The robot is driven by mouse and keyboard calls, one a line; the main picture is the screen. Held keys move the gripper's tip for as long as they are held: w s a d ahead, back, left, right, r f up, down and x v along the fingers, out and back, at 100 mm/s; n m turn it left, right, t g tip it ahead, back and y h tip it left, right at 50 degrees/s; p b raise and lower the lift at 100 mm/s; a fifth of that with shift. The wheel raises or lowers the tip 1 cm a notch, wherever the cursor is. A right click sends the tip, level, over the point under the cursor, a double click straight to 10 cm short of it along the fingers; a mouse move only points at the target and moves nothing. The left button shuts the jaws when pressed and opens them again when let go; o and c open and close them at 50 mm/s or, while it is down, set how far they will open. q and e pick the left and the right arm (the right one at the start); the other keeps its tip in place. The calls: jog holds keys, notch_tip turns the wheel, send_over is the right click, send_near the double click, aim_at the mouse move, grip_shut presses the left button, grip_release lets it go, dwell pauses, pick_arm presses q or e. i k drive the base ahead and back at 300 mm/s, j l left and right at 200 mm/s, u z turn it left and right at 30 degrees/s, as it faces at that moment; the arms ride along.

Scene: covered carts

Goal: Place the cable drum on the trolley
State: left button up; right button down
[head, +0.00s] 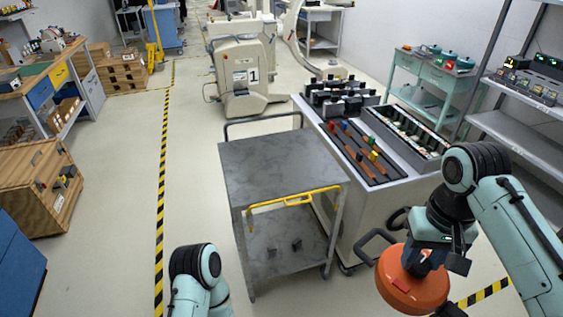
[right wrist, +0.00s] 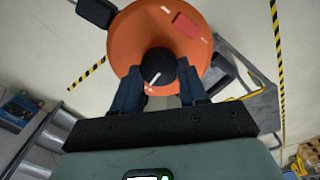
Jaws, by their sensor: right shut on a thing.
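The orange cable drum (head: 409,283) is round with a red patch on its face and a dark hub. My right gripper (head: 424,262) is shut on the drum and holds it in the air at the lower right of the head view. In the right wrist view the fingers (right wrist: 158,92) close on the drum's dark hub, and the orange disc (right wrist: 130,45) shows behind them. The grey trolley (head: 275,172) stands left of the drum, with a bare top shelf, a lower shelf and a yellow bar. My left gripper is not in view; only part of the left arm shows at the bottom.
A workbench cart (head: 365,215) with trays of small parts stands right behind the trolley. Metal shelving (head: 520,135) is at the right. A wooden crate (head: 40,187) stands at the left. The floor left of the trolley is clear, crossed by striped tape.

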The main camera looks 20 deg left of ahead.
aim_at(266, 167)
jog(key=u, duration=1.5)
jog(key=i+l+u, duration=0.1)
jog(key=u, duration=0.35)
jog(key=i+l+u, duration=0.1)
jog(key=u, duration=0.35)
jog(key=i+l, duration=0.15)
jog(key=l, duration=0.25)
jog(key=i+l, duration=0.15)
jog(key=l, duration=0.2)
jog(key=i+l, duration=0.15)
jog(key=l, duration=0.25)
jog(key=i+l, duration=0.1)
jog(key=l, duration=0.25)
jog(key=i+l, duration=0.15)
jog(key=l, duration=0.25)
jog(key=i+l, duration=0.15)
jog(key=l, duration=0.2)
